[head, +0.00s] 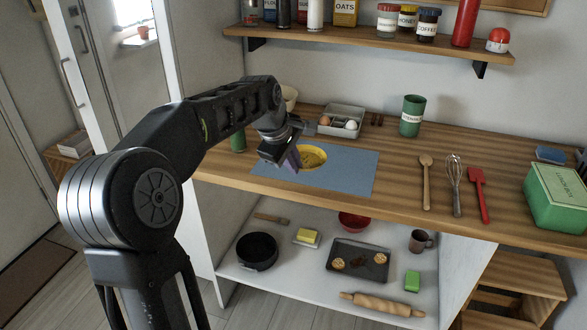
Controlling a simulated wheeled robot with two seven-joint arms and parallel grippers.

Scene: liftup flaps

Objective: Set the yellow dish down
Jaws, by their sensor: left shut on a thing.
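The yellow dish (318,152) is a round, shallow dish over the blue mat (345,175) on the wooden counter. Something yellowish lies inside it. My left gripper (292,158) reaches in from the left and is shut on the dish's left rim. My right gripper is not in view.
A grey tray with eggs (342,121) stands behind the mat, and a green utensil cup (411,116) is behind to the right. A green container (238,140) and a pale bowl (289,97) are partly behind my arm. A wooden spoon (426,180), whisk (455,185) and red spatula (480,190) lie right.

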